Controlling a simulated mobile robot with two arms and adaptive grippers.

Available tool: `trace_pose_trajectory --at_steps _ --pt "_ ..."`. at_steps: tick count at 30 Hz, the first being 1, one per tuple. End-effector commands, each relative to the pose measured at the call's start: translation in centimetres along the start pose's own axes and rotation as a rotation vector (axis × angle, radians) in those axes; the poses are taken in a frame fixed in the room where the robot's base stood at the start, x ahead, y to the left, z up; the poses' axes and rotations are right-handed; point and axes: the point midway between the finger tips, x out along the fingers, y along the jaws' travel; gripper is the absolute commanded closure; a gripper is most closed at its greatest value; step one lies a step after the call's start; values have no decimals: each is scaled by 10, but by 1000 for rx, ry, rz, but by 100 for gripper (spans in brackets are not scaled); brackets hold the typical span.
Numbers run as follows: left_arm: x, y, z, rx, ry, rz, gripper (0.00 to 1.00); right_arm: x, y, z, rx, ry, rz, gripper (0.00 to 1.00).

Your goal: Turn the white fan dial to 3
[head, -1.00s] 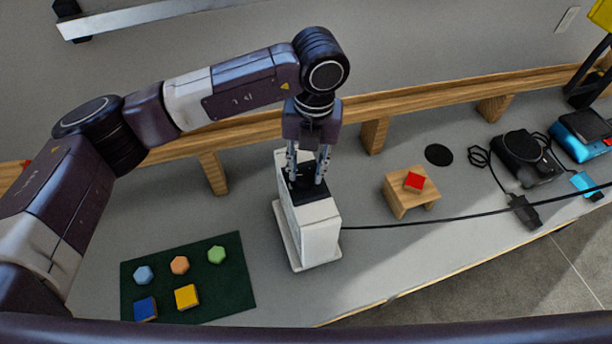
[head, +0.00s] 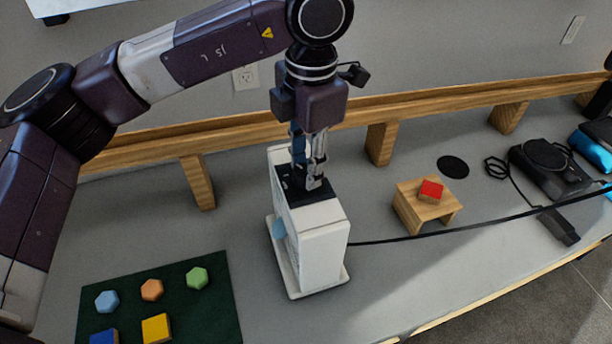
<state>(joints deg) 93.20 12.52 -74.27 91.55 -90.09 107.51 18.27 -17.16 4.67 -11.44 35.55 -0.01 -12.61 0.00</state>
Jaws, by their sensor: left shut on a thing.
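The white fan (head: 318,243) stands upright on the grey worktop as a boxy white tower on a white base, with a black panel (head: 290,184) on top. My left gripper (head: 308,183) points down onto this panel from above. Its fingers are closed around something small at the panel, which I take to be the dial. The dial and its number marks are hidden by the fingers, so its setting cannot be read. A light blue patch (head: 279,228) shows on the fan's left side. My right gripper is not in view.
A dark green mat (head: 205,310) with coloured hexagons and blocks lies at left front. A small wooden stand (head: 411,208) bears a red block (head: 430,191) to the right. A black cable (head: 400,240) runs right from the fan. A wooden rail (head: 235,130) runs behind.

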Motion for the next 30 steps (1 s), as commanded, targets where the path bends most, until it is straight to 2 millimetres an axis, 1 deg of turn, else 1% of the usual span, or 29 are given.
trace_pose_trajectory --at_steps 1,12,21,30 --pt "5 0 0 43 -4 1 96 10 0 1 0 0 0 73" --pt "3 -1 -1 394 -26 -1 96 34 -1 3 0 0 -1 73" --pt "2 -2 -2 659 -44 -1 96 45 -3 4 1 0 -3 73" --pt "1 -2 -2 844 -56 -1 96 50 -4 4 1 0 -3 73"
